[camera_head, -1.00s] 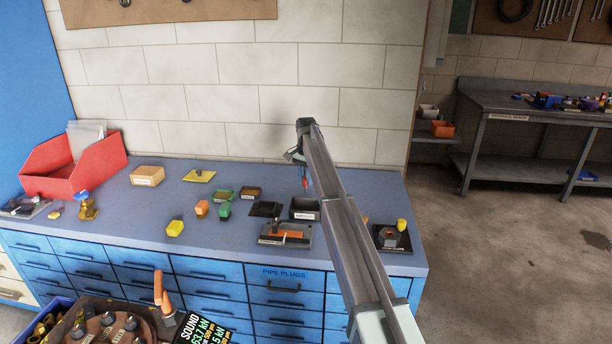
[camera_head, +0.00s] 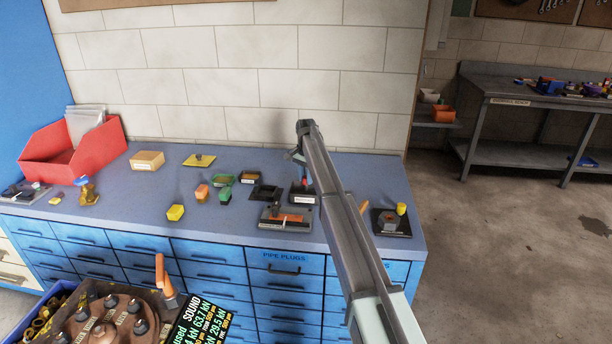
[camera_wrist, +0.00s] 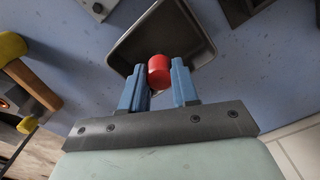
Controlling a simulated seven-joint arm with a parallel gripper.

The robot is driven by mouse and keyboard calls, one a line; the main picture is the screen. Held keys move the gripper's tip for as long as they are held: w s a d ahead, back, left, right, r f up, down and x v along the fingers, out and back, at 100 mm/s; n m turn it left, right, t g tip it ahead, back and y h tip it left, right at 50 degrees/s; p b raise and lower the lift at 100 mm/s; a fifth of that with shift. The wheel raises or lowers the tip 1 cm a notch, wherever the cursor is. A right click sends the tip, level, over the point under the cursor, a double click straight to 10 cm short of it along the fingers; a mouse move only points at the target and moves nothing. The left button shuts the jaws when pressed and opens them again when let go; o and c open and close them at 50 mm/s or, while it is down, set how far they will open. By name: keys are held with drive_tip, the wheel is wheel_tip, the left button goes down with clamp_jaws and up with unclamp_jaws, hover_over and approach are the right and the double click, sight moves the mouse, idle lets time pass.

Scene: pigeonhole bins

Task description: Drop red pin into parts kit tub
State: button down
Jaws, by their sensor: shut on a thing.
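The red pin (camera_wrist: 159,72) is held between the blue fingers of my gripper (camera_wrist: 160,84) in the wrist view. The pin is over the near side of a dark, shallow rectangular tub (camera_wrist: 163,35) with a grey rim. In the head view my gripper (camera_head: 303,180) hangs down at the tub (camera_head: 302,196), which has a white label on its front that is too small to read. The arm hides part of the tub. I cannot tell whether the pin's lower end is below the tub's rim.
A black square tray (camera_head: 266,193) lies left of the tub. A grey fixture with an orange part (camera_head: 285,218) stands in front. A black plate with a dark block (camera_head: 391,223) is to the right. A red bin (camera_head: 75,150) stands far left on the blue bench.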

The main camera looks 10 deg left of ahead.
drive_tip(key=c, duration=0.8)
unclamp_jaws()
drive_tip(key=shift+r, duration=0.15)
drive_tip(key=shift+r, duration=1.35)
wheel_tip(320, 180, up, 8)
drive_tip(key=shift+r, duration=0.1)
idle(0.5)
